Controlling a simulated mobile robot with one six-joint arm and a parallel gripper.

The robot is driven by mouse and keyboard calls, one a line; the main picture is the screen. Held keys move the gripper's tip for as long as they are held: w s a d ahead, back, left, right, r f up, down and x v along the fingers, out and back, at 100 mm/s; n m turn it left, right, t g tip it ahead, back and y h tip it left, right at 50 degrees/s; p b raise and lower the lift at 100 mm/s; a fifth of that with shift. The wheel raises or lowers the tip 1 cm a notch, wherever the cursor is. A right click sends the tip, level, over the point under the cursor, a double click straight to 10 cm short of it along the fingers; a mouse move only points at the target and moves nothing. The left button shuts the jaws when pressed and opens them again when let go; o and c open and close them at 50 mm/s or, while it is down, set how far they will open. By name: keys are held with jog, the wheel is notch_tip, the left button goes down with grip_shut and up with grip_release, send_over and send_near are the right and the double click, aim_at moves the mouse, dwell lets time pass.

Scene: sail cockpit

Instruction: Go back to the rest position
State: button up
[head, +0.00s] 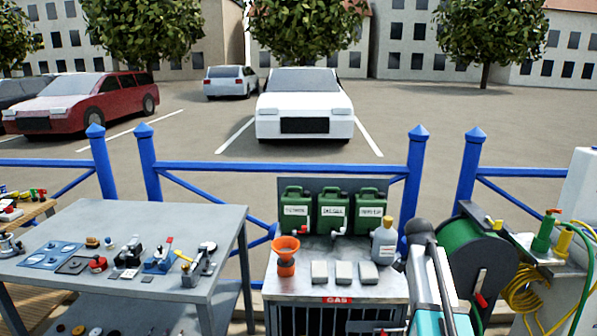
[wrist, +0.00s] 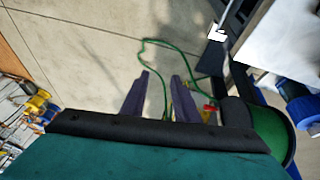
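My gripper (wrist: 160,78) shows in the wrist view as two dark fingers standing apart, with nothing held between them. Behind the fingers are bare paving and a loop of green hose (wrist: 188,50), apart from them as far as I can tell. In the head view my arm rises at the lower right, in front of the gas cabinet's right side and the hose reel. The fingers cannot be made out there.
The gas cabinet (head: 335,285) carries green canisters (head: 333,212), an orange funnel (head: 286,255) and a grey bottle (head: 384,241). A grey table (head: 95,225) with fittings stands left. A green hose reel (head: 470,250) is right of my arm. A blue railing (head: 285,169) runs behind.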

jog(key=s+a+f+n+g, duration=0.1)
jog(key=s+a+f, duration=0.35)
jog(key=f, duration=0.55)
jog(key=s+a+f+n+g+y, duration=0.15)
jog(key=s+a+f, duration=0.3)
jog(key=f, duration=0.45)
jog(key=s+a+f+n+g, duration=0.15)
jog(key=s+a+f, duration=0.35)
jog(key=f, duration=0.5)
jog(key=s+a+f+n+y, duration=0.1)
jog(key=s+a+f+n, duration=0.3)
jog(key=s+f+n, duration=0.3)
jog(key=s+a+f+n+y, duration=0.1)
jog(key=s+a+f+n, duration=0.4)
jog(key=s, duration=1.1)
jog(key=shift+a+f+n+y, duration=0.3)
jog(key=shift+f+n, duration=0.6)
jog(key=shift+f, duration=1)
jog(key=shift+d, duration=0.15)
